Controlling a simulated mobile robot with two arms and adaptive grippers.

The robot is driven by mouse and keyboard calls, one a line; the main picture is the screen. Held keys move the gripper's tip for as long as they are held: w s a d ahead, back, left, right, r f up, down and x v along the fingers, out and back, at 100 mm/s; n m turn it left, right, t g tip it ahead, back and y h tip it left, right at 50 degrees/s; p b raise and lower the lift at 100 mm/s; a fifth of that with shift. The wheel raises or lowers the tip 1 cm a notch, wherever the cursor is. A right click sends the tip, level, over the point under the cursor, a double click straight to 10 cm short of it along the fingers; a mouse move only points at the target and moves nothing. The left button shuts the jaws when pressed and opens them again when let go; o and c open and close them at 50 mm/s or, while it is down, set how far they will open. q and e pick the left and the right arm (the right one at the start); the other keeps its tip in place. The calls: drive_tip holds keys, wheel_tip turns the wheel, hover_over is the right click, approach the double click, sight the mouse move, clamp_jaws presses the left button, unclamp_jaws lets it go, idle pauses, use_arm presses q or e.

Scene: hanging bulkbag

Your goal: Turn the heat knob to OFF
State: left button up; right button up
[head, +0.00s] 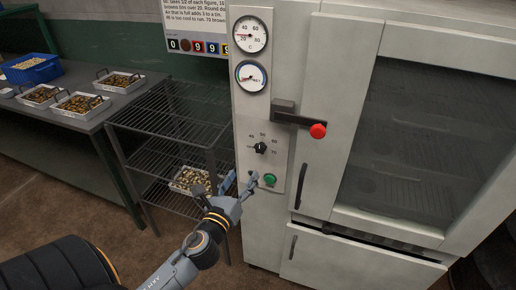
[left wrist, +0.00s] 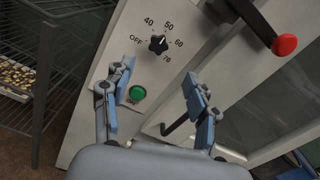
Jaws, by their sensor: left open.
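The heat knob (head: 260,148) is a small black dial on the grey panel of the cabinet. In the left wrist view the knob (left wrist: 158,45) is ringed by OFF, 40, 50, 60 and 70. Its light mark seems to point up and right, roughly between 50 and 60. My left gripper (head: 238,187) is open and empty, below and left of the knob in the head view. In the left wrist view its blue-padded fingers (left wrist: 158,98) are spread apart below the knob, not touching it. My right gripper is not in view.
A green button (head: 269,180) sits below the knob. A red-tipped lever (head: 318,131) sticks out above and right of it. Two dials (head: 250,34) are higher on the panel. A dark door handle (head: 300,187) is to the right. A wire rack (head: 170,125) stands left of the cabinet.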

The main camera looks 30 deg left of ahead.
use_arm(q)
drive_tip(key=p, duration=0.1)
approach(259, 149)
drive_tip(key=w, duration=0.1)
drive_tip(key=p+x, duration=0.1)
drive_tip(key=x, duration=0.7)
drive_tip(key=shift+a, duration=0.1)
drive_tip(key=shift+c, duration=0.2)
drive_tip(key=shift+s, duration=0.1)
drive_tip(key=c, duration=1.1)
